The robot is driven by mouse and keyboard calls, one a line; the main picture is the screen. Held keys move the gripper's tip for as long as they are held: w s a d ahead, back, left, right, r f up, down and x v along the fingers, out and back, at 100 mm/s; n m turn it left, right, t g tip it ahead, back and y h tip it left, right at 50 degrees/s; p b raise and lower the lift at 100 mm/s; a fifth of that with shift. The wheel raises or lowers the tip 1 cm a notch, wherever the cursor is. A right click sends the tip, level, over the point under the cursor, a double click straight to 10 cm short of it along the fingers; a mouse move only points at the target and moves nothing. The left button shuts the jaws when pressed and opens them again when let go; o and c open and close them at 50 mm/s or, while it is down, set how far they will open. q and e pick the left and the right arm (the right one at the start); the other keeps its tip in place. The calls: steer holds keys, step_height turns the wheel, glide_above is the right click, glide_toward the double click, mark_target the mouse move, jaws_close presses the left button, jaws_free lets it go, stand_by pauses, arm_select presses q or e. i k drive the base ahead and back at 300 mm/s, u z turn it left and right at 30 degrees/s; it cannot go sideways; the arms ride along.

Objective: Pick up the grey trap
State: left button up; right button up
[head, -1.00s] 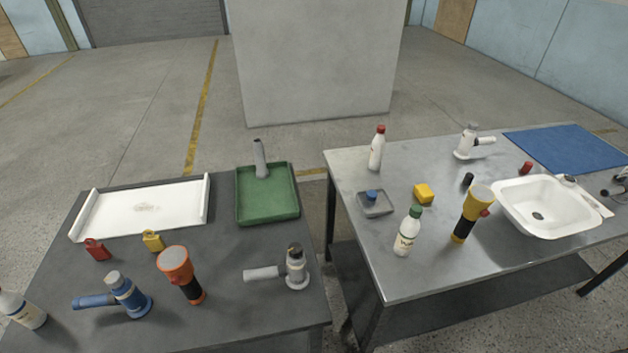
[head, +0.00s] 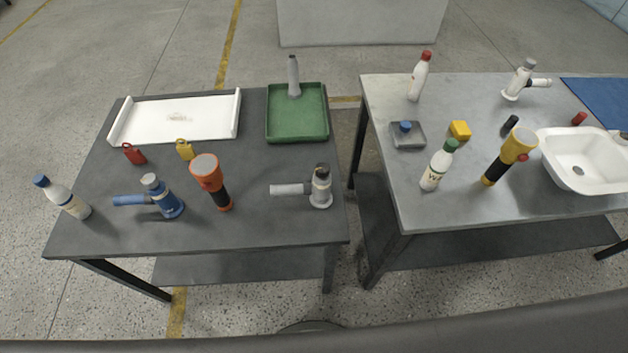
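A grey trap (head: 319,190) stands on the front right part of the left table (head: 250,228). It has a short upright body with a dark top, and a pale grey pipe points left from it. A similar white trap (head: 519,82) with a grey top stands at the back of the right table (head: 470,205). A blue trap (head: 165,196) stands on the left table, its blue pipe pointing left. Neither of my grippers is in view.
An orange flashlight (head: 212,181) stands left of the grey trap. A green tray (head: 297,137) with a grey object (head: 293,76) at its back edge lies behind it. A white tray (head: 160,118), red and yellow tags, and a bottle (head: 64,198) share the left table. A gap separates the tables.

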mark_target(321, 198)
steer(key=u, duration=2.25)
steer(key=k, duration=1.8)
steer(key=z, duration=2.35)
steer(key=i, duration=0.5)
steer(key=u, duration=0.05)
